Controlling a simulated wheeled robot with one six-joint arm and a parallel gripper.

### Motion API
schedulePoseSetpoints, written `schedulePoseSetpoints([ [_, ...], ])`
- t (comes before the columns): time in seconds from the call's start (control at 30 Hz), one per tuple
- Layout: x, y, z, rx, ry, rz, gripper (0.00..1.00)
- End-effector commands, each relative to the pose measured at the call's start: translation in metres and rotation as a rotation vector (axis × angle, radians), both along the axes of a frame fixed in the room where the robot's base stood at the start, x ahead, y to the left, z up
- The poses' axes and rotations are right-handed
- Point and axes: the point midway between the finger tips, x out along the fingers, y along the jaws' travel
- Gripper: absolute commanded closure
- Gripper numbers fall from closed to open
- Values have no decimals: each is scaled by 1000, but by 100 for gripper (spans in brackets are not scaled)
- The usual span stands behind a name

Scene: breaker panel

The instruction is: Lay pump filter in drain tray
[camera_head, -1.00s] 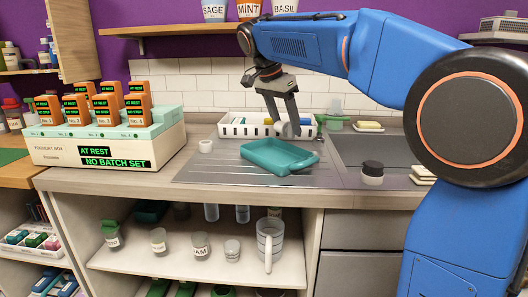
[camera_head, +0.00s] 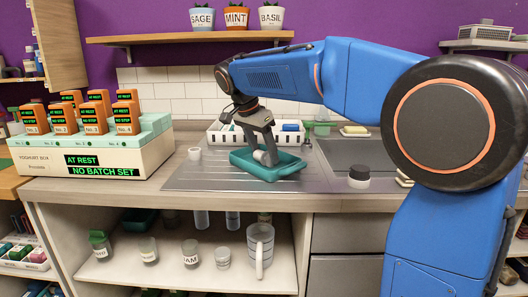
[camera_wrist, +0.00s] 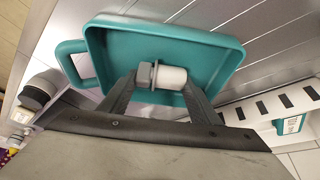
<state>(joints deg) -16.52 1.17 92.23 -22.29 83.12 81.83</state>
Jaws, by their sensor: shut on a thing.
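The pump filter (camera_wrist: 172,77), a white cylinder with a grey hex end, lies crosswise between the fingers of my gripper (camera_wrist: 160,92). In the head view the filter (camera_head: 268,157) shows pale below my gripper (camera_head: 263,148). My gripper is shut on it, pointing down over the drain tray. The teal drain tray (camera_wrist: 215,55) has a raised rim and a loop handle, and it also shows on the ribbed drainer in the head view (camera_head: 242,167). The filter is within the tray's outline; I cannot tell whether it touches the tray floor.
A white slotted basket (camera_head: 215,136) stands close behind the tray. The yoghurt box (camera_head: 95,165) fills the left counter. The ribbed drainer (camera_head: 200,178) is bare in front.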

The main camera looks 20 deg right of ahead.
Motion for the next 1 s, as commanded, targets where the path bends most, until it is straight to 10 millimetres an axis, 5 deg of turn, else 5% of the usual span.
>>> schedulePoseSetpoints([
  [0.03,0,0,-2,0,0,0,66],
  [0.07,0,0,-2,0,0,0,39],
  [0.13,0,0,-1,0,0,0,25],
  [0.57,-1,2,7,0,-1,0,25],
  [1.0,-13,29,79,1,-2,1,25],
])
